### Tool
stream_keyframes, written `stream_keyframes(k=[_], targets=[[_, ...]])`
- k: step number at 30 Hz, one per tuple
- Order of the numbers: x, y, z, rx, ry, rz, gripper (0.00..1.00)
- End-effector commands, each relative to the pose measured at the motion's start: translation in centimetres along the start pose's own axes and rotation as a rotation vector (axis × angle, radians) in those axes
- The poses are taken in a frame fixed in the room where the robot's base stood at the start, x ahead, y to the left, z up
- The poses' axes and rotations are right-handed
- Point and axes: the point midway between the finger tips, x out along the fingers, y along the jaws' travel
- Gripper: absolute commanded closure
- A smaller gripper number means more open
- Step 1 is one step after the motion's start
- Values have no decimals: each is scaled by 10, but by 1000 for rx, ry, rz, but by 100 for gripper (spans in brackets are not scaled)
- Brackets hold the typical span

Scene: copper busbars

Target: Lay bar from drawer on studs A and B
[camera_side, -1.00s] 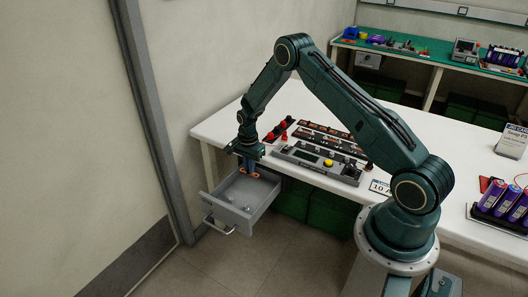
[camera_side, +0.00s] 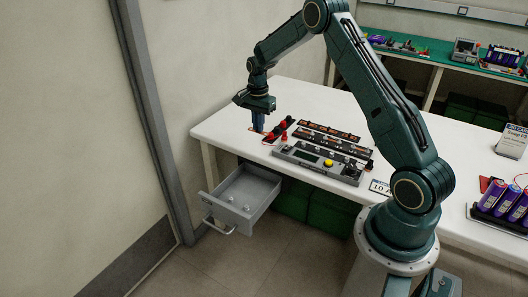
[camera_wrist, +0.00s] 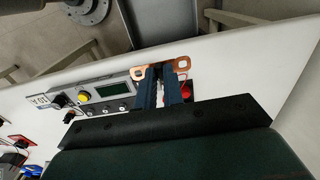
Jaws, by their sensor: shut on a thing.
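My gripper (camera_side: 258,124) is shut on a copper bar and holds it over the left end of the white table. In the wrist view the bar (camera_wrist: 142,72) shows as a flat copper strip with a hole at each end, crosswise between my fingertips (camera_wrist: 163,75). In the side view only a small bit of the bar shows below the fingers. The open drawer (camera_side: 262,189) under the table holds a few small pale pieces. Black strips with copper parts (camera_side: 327,137) lie on the table to the right of my gripper. I cannot tell which studs are A and B.
A grey device (camera_side: 318,160) with a yellow button stands at the table's front edge. Red knobs (camera_side: 284,136) stand close to the right of my gripper. Purple cells (camera_side: 505,200) sit in a tray at the far right. The back of the table is clear.

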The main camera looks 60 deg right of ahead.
Motion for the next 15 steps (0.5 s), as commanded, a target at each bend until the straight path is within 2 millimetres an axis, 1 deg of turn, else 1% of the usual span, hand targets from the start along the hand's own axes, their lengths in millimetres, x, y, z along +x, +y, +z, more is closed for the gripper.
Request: stream_keyframes(k=[1,5,8,9,11,15], targets=[[0,3,-14,5,1,-1,100],[0,13,-50,7,1,-1,100],[0,24,-84,8,1,-2,100],[0,30,-98,9,1,-2,100],[1,39,-118,8,1,-1,100],[1,64,-165,8,1,-1,100]])
